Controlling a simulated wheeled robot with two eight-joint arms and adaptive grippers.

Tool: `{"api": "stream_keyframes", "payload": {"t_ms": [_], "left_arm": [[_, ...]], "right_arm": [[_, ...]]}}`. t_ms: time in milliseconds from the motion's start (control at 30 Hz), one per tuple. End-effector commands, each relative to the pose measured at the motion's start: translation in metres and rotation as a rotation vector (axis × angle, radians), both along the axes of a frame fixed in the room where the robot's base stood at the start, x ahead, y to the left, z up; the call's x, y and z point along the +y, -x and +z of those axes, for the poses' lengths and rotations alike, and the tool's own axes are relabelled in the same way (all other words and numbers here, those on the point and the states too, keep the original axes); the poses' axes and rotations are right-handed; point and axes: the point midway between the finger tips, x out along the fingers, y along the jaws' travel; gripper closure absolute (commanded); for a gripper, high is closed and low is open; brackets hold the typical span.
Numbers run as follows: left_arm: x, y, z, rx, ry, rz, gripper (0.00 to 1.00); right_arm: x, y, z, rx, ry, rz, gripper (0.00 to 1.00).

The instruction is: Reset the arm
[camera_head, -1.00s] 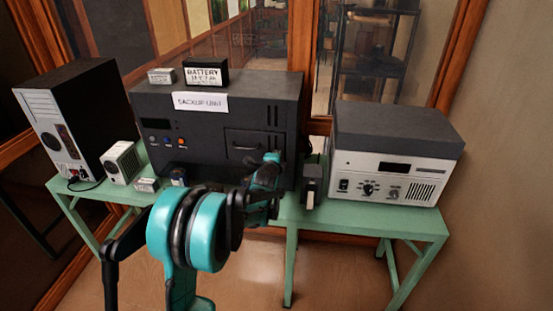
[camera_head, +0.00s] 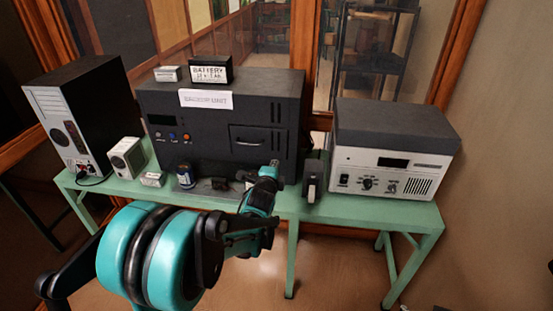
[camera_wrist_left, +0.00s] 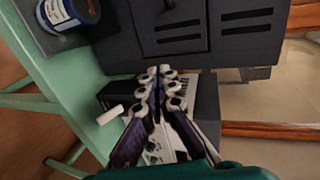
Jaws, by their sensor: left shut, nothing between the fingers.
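My left arm comes in from the bottom left in the head view. Its gripper (camera_head: 273,166) is in front of the lower right part of the backup unit (camera_head: 270,108), a large dark box with a drawer handle, a label and coloured buttons. In the left wrist view the fingers (camera_wrist_left: 158,74) are together and shut, with nothing between them. Beyond them in that view is a dark device with a white handle (camera_wrist_left: 110,115). My right gripper is not in view.
A green table (camera_head: 350,208) carries a white radio-like unit (camera_head: 390,170), a black device (camera_head: 314,178), a dark computer tower (camera_head: 85,115), a small white box (camera_head: 127,157) and a blue can (camera_head: 185,176). A battery box (camera_head: 209,70) lies on the backup unit. Floor shows in front.

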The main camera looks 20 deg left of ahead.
Motion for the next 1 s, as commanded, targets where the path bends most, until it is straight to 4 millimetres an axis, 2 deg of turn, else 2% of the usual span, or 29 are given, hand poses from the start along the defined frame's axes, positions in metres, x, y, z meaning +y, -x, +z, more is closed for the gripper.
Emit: {"api": "stream_keyframes", "payload": {"t_ms": [300, 367, 467, 733, 1000], "left_arm": [[-0.004, 0.013, 0.004, 0.006, 0.027, 0.007, 1.0], [-0.008, 0.021, 0.007, 0.013, 0.073, 0.019, 1.0], [-0.018, 0.044, 0.013, 0.041, 0.206, 0.059, 1.0], [-0.057, 0.144, 0.015, 0.155, 0.69, 0.261, 1.0], [-0.095, 0.254, -0.009, 0.277, 1.106, 0.533, 1.0]], "right_arm": [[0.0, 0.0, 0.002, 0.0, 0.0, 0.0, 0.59], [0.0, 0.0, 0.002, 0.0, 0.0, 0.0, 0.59], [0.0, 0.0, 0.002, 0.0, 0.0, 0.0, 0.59], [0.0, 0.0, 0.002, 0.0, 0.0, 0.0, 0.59], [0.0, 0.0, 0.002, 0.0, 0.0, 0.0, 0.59]]}}
